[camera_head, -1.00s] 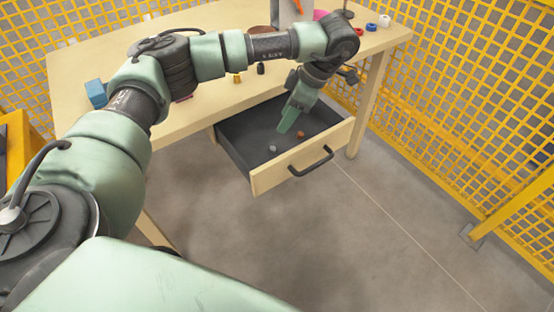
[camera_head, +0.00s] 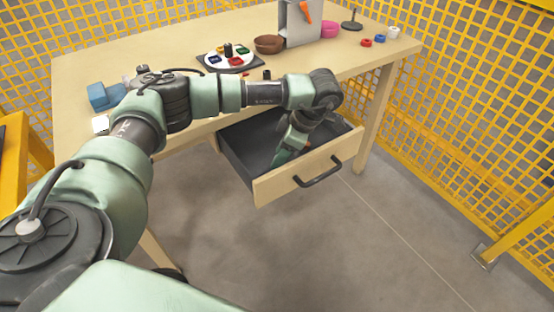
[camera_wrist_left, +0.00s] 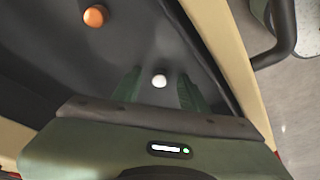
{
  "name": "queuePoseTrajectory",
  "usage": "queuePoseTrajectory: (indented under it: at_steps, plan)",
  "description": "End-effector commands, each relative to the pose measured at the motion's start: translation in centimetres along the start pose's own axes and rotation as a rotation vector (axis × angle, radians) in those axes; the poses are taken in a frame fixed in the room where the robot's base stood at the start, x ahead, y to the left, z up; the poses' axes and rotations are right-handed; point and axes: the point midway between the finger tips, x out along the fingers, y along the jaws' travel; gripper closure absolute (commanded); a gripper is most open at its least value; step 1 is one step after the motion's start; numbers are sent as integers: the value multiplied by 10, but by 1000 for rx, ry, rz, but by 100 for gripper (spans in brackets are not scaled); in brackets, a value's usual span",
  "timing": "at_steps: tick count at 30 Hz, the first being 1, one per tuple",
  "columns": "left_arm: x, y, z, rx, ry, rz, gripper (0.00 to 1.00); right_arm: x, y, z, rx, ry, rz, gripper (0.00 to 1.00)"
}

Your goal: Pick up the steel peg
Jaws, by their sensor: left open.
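The steel peg (camera_wrist_left: 159,81) shows in the left wrist view as a pale round top on the dark drawer floor. It lies between the two green fingers of my left gripper (camera_wrist_left: 160,74), which are apart with a gap on each side of it. In the head view my left gripper (camera_head: 284,156) reaches down into the open drawer (camera_head: 310,174) of the wooden table, and the peg is hidden there. I cannot tell how far the fingertips are above the drawer floor. My right gripper is not in view.
A copper-coloured peg (camera_wrist_left: 94,16) stands farther up in the left wrist view. The drawer's front wall and black handle (camera_head: 318,171) are close to the gripper. On the table (camera_head: 165,55) are a round sorting tray (camera_head: 230,60), a brown bowl (camera_head: 269,44) and a blue block (camera_head: 106,96).

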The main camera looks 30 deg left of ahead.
Motion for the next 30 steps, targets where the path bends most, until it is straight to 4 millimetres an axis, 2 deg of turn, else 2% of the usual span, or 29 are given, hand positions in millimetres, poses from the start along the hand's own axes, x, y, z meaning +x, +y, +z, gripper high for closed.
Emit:
queuePoseTrajectory:
  at_steps: [4,5,9,20,23,30]
  plan:
    - [-1,0,0,0,-1,1,57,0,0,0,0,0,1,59]
    - [-1,0,0,0,-1,1,62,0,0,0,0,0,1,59]
    - [-1,0,0,0,-1,1,100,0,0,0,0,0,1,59]
    - [-5,1,-1,-1,-2,3,100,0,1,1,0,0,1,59]
    - [-17,2,-6,-1,-3,5,100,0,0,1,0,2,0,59]
    - [-62,2,-24,-1,-4,6,100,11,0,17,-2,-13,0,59]
